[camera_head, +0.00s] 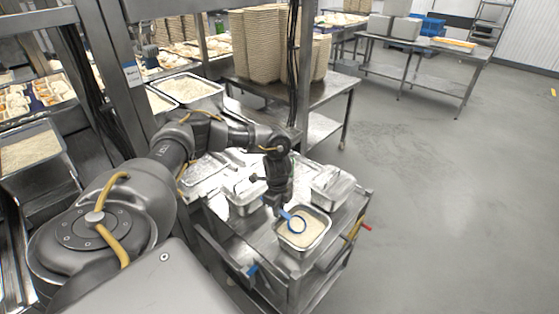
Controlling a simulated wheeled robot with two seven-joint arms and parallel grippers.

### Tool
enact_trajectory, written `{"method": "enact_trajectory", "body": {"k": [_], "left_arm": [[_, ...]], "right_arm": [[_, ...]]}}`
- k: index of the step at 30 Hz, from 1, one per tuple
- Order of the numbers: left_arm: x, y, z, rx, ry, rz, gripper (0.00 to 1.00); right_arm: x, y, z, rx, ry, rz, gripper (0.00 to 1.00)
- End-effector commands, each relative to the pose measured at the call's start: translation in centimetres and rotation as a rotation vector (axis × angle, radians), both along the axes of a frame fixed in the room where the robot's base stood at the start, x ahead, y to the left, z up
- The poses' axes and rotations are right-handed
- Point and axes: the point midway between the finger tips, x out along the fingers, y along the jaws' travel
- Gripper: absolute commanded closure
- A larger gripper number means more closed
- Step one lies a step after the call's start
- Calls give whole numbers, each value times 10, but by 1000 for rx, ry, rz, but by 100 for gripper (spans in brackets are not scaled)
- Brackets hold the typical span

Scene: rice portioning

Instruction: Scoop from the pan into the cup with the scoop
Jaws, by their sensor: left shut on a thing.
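A metal pan (321,243) holding pale, rice-like food sits at the front of a steel cart. My left gripper (279,206) points down at the pan's far left edge and is shut on the scoop (287,215). The scoop's blue ring-shaped part lies over the pan's food. I cannot tell whether it touches the food or carries any. My gripper's fingers are small and partly lost against the arm. No single cup stands out in this view. My right gripper is not in view.
Tall stacks of tan containers (258,45) stand on a steel table behind. A metal post (304,75) rises behind my arm. The floor (450,220) at right is clear.

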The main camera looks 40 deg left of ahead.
Motion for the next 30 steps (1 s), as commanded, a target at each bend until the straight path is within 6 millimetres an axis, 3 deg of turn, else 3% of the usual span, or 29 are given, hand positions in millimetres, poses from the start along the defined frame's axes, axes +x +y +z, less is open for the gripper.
{"method": "enact_trajectory", "body": {"k": [1, 7, 17, 30], "left_arm": [[-8, 9, -7, 8, 15, 4, 100], [-13, 27, -6, 11, 17, 6, 100], [-9, 27, -1, 10, 11, 5, 100], [-9, 27, 30, -35, -2, 6, 100]], "right_arm": [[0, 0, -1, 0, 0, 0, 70], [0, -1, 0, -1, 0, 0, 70], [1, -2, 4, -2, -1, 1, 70], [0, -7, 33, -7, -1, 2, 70]]}}
